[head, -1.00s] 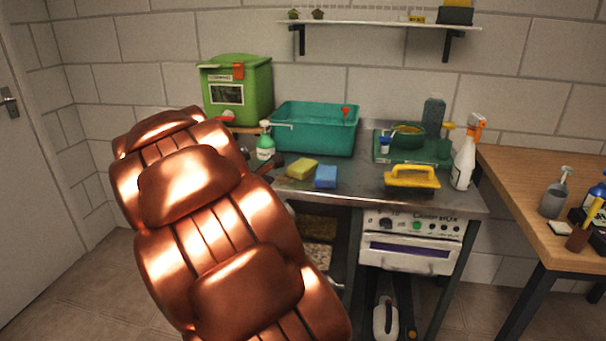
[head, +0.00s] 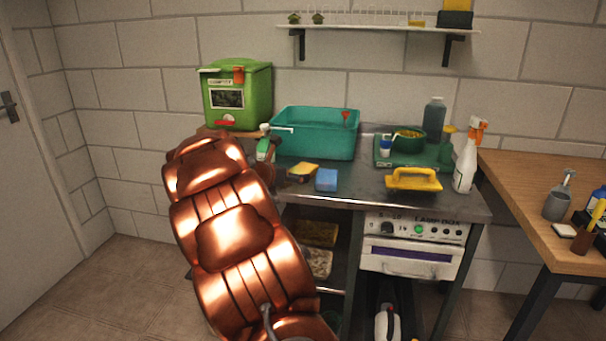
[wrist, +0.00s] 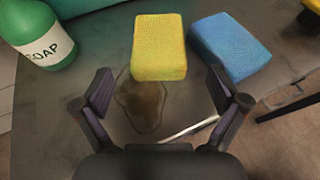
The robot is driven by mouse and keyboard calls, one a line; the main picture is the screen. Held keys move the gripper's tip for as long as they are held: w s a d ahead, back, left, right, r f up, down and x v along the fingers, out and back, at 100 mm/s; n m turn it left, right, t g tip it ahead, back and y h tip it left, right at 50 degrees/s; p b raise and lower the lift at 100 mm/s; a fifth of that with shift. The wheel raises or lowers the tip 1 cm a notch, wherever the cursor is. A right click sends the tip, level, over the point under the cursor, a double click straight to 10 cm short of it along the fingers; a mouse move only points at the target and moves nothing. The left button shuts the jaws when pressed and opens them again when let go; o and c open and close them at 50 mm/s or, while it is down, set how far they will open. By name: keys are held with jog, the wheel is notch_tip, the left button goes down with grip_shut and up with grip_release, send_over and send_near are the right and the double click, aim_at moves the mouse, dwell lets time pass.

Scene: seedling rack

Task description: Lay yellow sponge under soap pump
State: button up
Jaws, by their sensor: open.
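The yellow sponge (wrist: 159,47) lies on the metal bench top in the wrist view, ahead of my open fingers. In the head view the yellow sponge (head: 305,167) is partly covered by my gripper. The green soap pump (wrist: 40,32), labelled SOAP, stands to the left of the sponge in the wrist view. In the head view the soap pump (head: 264,147) is partly hidden by my arm. My gripper (wrist: 161,100) is open and empty, its fingers on either side of a brown puddle (wrist: 143,100) just short of the sponge.
A blue sponge (wrist: 231,46) lies close to the right of the yellow one. A teal basin (head: 316,134) stands behind the sponges. A yellow-handled brush (head: 413,180) and a spray bottle (head: 465,165) stand farther right on the bench.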

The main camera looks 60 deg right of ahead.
aim_at(296, 172)
jog(key=x, duration=0.3)
jog(key=shift+d+f, duration=0.3)
jog(key=c, duration=0.9)
jog(key=shift+r, duration=0.1)
